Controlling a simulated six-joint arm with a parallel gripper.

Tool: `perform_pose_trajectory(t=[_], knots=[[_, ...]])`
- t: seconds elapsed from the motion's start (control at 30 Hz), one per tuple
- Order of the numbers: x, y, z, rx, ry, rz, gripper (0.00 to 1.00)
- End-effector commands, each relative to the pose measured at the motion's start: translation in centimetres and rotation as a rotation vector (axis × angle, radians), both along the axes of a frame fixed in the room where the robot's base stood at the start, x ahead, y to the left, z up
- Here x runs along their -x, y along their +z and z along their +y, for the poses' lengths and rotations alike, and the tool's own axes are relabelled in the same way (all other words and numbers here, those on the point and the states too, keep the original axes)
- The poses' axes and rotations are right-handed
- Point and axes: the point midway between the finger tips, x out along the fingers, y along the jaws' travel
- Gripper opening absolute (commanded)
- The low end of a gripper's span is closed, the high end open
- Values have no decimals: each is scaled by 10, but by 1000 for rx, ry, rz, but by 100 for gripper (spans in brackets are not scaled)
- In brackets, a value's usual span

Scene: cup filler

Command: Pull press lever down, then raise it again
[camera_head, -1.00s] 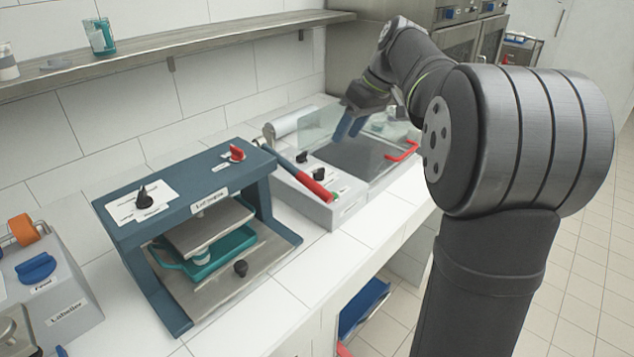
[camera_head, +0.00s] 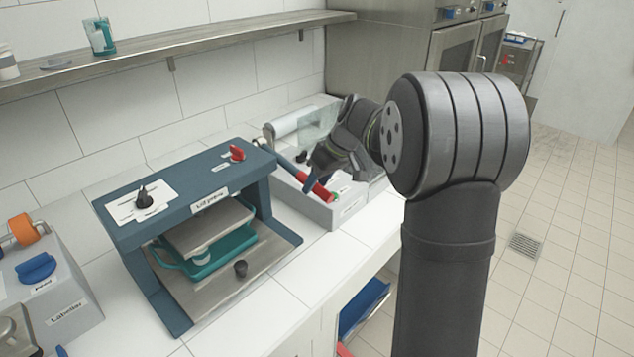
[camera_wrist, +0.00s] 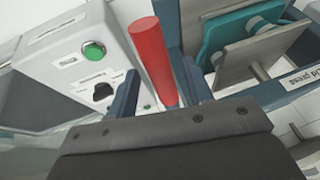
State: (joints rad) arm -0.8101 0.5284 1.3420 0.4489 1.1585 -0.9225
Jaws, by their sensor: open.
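The lever's red handle (camera_head: 321,192) sits at the end of a slanting blue bar, beside the right side of the dark blue lid press (camera_head: 150,222) and over a grey box. My gripper (camera_head: 308,180) is open at the handle, and my wrist partly covers that area in the head view. In the wrist view, the red handle (camera_wrist: 150,52) stands between the two open fingers (camera_wrist: 160,72), with gaps at its sides. The press plate (camera_head: 207,230) is above a teal tray (camera_head: 212,258) on the press base.
The grey box (camera_head: 345,207) has a green button (camera_wrist: 94,50) and a black knob close to my left finger in the wrist view. A clear panel and a roll stand behind. A labeller (camera_head: 50,290) is at the left, and a shelf (camera_head: 180,48) runs above.

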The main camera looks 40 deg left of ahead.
Motion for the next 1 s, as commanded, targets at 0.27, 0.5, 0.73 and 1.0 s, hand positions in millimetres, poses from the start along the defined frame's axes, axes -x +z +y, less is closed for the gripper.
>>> perform_pose_trajectory(t=[0.27,0.5,0.73,1.0], knots=[[1,-5,2,0,0,0,47],[1,-4,2,0,0,0,15],[1,-4,2,1,0,0,0],[1,10,2,60,2,-2,0]])
